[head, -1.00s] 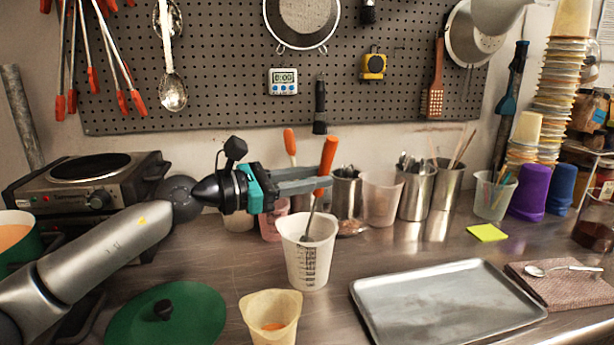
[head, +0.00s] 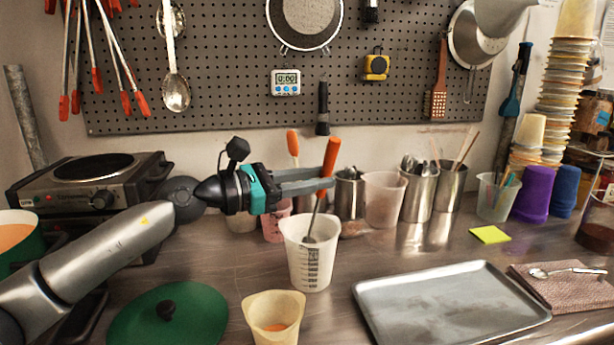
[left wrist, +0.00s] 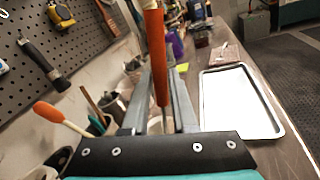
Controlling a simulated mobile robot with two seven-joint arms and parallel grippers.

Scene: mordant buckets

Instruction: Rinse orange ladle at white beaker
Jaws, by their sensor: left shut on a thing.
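The orange ladle (head: 331,156) stands slightly tilted, with its orange handle up and its metal bowl end inside the white beaker (head: 309,270). The beaker stands upright on the steel counter and has dark graduation marks. My left gripper (head: 326,183) is shut on the ladle's handle above the beaker's rim. In the left wrist view the orange handle (left wrist: 155,55) rises between the fingers (left wrist: 160,80). The lower part of the bowl and any liquid in the beaker are hard to make out. My right gripper is not in view.
A yellowish cup (head: 272,318) with orange contents stands in front, beside a green lid (head: 205,318). A metal tray (head: 455,305) lies at right. Behind the beaker stand a pink cup (head: 275,228), metal containers (head: 350,200) and another orange-handled utensil (head: 293,145).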

